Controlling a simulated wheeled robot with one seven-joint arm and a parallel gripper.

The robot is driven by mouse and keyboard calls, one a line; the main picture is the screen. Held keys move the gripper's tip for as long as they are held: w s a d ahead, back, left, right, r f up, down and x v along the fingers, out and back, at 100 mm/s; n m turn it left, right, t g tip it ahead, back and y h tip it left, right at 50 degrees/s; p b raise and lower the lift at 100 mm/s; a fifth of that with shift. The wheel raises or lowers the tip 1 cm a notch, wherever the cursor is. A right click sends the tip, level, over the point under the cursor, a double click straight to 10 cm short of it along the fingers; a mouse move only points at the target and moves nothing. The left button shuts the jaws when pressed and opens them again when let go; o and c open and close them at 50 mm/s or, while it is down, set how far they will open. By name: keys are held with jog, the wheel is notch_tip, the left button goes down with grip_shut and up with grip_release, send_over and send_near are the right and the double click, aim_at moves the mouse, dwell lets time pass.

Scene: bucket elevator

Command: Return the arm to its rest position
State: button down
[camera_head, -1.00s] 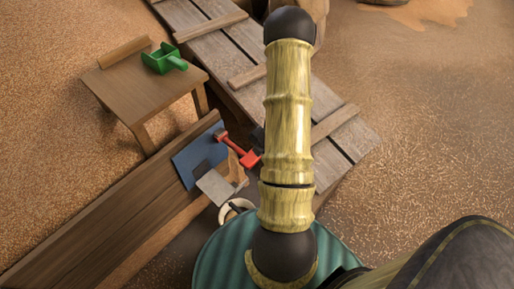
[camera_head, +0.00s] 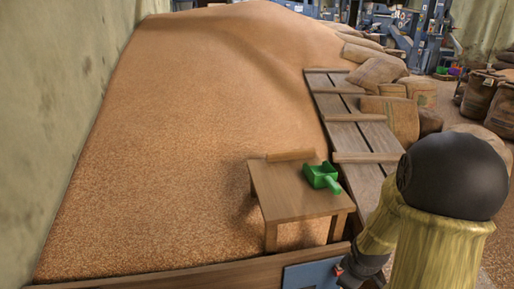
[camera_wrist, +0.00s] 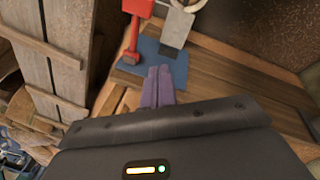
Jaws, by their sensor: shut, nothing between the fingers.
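In the wrist view my gripper (camera_wrist: 158,86) shows its purple-grey fingers closed together with nothing between them. Past the fingertips lie a blue panel (camera_wrist: 150,64) on a wooden board and a red-handled tool (camera_wrist: 133,40). I cannot tell from this view how far the fingers are from the panel. The blue panel (camera_head: 310,276) shows in part at the bottom edge there.
A small wooden table (camera_head: 295,200) carries a green scoop (camera_head: 322,177) beside a large grain heap (camera_head: 200,110). A plank walkway (camera_head: 357,135) runs along the heap's right side. A wooden board wall (camera_head: 215,275) crosses the front.

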jog(key=s+a+r+m+y+p, duration=0.1)
jog(key=s+a+r+m, duration=0.7)
jog(key=a, duration=0.3)
notch_tip(320, 180, up, 22)
jog(key=w+p, duration=0.1)
jog(key=p, duration=2)
jog(key=shift+w+d, duration=0.15)
jog(key=shift+d, duration=0.2)
jog(key=shift+w+f, duration=0.1)
jog(key=shift+f, duration=0.05)
jog(key=shift+a, duration=0.1)
